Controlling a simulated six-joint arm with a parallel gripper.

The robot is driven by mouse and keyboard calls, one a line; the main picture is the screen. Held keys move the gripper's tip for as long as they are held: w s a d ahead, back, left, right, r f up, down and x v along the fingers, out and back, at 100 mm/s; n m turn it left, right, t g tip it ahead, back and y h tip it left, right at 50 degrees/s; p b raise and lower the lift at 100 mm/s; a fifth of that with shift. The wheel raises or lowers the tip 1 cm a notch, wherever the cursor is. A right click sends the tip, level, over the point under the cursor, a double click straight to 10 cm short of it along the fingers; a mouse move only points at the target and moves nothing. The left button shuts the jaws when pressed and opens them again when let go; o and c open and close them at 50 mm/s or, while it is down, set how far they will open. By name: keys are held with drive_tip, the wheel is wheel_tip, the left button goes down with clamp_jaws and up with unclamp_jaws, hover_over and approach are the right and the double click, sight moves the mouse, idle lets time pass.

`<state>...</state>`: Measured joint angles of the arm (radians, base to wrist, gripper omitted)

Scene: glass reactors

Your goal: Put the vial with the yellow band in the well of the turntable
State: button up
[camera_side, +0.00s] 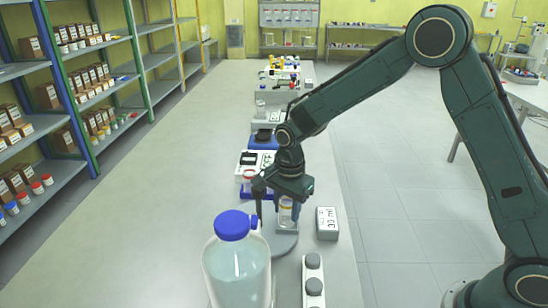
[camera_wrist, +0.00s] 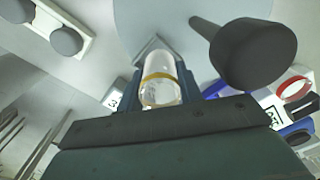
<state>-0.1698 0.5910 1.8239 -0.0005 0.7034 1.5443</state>
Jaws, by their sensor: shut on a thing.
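The vial with the yellow band (camera_side: 287,212) is clear and hangs roughly upright in my gripper (camera_side: 286,202). In the wrist view the vial (camera_wrist: 161,68) sits between the two fingers of my gripper (camera_wrist: 160,85), its yellow ring around the glass. A round grey plate, which looks like the turntable (camera_side: 284,245), lies below the vial in the side view; part of it also shows in the wrist view (camera_wrist: 150,15). I cannot tell whether the vial's bottom touches it. The well is not clearly visible.
A large blue-capped bottle (camera_side: 236,268) stands in front. A white strip with grey knobs (camera_side: 313,280) lies nearby, and a box marked 30 ml (camera_side: 327,223) is at the right. A dark round-topped post (camera_wrist: 252,53) rises close to the vial. A red-banded vessel (camera_side: 249,182) stands behind.

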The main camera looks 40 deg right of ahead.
drive_tip(key=shift+o, duration=0.2)
drive_tip(key=shift+s+d+f, duration=0.1)
drive_tip(key=shift+s+f, duration=0.15)
drive_tip(key=shift+f, duration=0.3)
drive_tip(key=shift+s+d+f, duration=0.1)
drive_tip(key=shift+s+f, duration=0.15)
drive_tip(key=shift+f, duration=0.25)
drive_tip(key=o, duration=1.3)
drive_tip(key=shift+r, duration=0.15)
drive_tip(key=shift+w+a+r, duration=0.1)
drive_tip(key=shift+w+r, duration=0.05)
drive_tip(key=shift+r, duration=1.45)
drive_tip(key=shift+w+a+r, duration=0.1)
drive_tip(key=shift+r, duration=1.75)
drive_tip(key=shift+r, duration=0.1)
